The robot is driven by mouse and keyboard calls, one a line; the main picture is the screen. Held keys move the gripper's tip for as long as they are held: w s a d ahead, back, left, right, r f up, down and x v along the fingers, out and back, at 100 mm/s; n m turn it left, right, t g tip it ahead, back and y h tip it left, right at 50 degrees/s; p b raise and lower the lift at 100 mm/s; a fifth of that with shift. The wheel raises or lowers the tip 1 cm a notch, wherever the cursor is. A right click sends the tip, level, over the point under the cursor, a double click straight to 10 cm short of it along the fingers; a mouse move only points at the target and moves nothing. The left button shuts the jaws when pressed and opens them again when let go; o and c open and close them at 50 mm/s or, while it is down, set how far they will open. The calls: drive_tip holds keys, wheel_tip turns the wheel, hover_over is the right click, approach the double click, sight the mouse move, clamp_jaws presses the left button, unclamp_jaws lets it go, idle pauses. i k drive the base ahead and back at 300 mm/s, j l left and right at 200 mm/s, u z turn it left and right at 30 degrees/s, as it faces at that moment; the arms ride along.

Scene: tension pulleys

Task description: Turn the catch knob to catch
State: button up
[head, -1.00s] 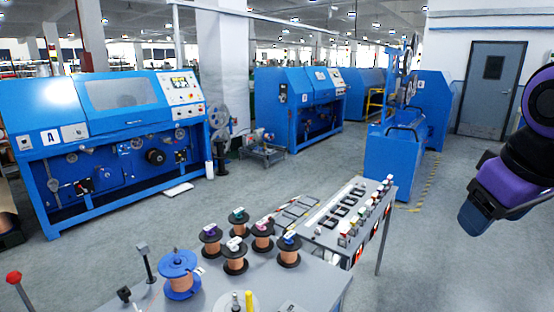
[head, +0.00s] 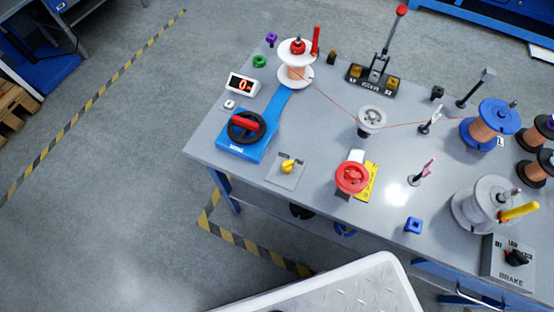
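A yellow knob (head: 287,166) sits on a small grey plate (head: 284,178) near the table's front left edge, in the head view. Its label is too small to read, so I cannot confirm that it is the catch knob. Another knob, black, sits on a grey box marked BRAKE (head: 507,266) at the right. A red-handled black dial (head: 246,127) is on a blue unit (head: 255,146) at the left. My gripper is not in view.
The grey table (head: 330,115) carries a white spool (head: 296,70), a blue spool (head: 487,122), a grey spool (head: 476,208), a grey pulley (head: 371,118), a red wheel (head: 352,177) and a red-tipped lever (head: 401,11). A thin copper wire crosses it. Floor at left is clear.

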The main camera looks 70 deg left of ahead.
sight(286, 166)
drive_tip(key=u, duration=2.25)
